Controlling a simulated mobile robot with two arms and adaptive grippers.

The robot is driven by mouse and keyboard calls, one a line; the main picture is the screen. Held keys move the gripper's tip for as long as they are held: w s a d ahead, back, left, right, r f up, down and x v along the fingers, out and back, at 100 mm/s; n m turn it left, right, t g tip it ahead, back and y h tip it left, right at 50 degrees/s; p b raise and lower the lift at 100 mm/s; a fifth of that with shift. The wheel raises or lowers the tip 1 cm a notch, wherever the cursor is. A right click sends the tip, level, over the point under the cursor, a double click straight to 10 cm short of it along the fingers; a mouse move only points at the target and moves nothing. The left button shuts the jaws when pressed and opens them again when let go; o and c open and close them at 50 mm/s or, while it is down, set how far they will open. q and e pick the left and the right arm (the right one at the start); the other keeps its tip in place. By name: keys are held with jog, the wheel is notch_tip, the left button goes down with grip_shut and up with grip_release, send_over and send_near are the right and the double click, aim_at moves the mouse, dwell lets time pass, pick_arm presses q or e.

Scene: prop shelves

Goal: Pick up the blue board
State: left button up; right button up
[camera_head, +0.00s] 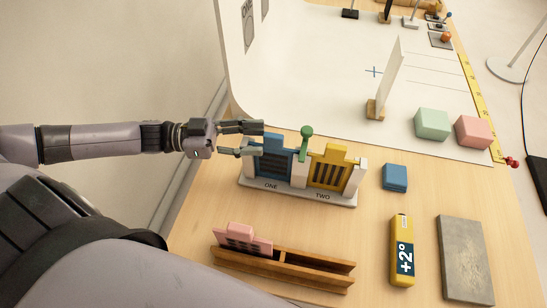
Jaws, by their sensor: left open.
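The blue board (275,161) stands upright in the left slot, marked ONE, of a grey-white two-slot stand (302,191). It has dark vertical slats. My left gripper (259,139) reaches in from the left, its fingers apart, at the upper left of the blue board. The lower finger overlaps the board's left edge in this view; I cannot tell whether it touches. My right gripper is not in view.
A yellow board (330,169) stands in slot TWO, with a green knobbed post (305,144) between the slots. A wooden rack (284,270) with a pink piece (240,238) lies in front. A blue block (395,177), yellow +2° bar (402,250) and grey slab (465,260) lie right.

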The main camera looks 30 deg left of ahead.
aim_at(274, 135)
pick_arm(q)
jog(key=x, duration=0.3)
jog(key=p+x, duration=0.1)
jog(key=shift+w+d+r, duration=0.15)
jog(key=shift+w+r, duration=0.1)
jog(key=shift+r, duration=0.05)
jog(key=shift+w+d+f, duration=0.1)
jog(key=shift+d, duration=0.15)
jog(key=shift+c, duration=0.3)
grip_shut()
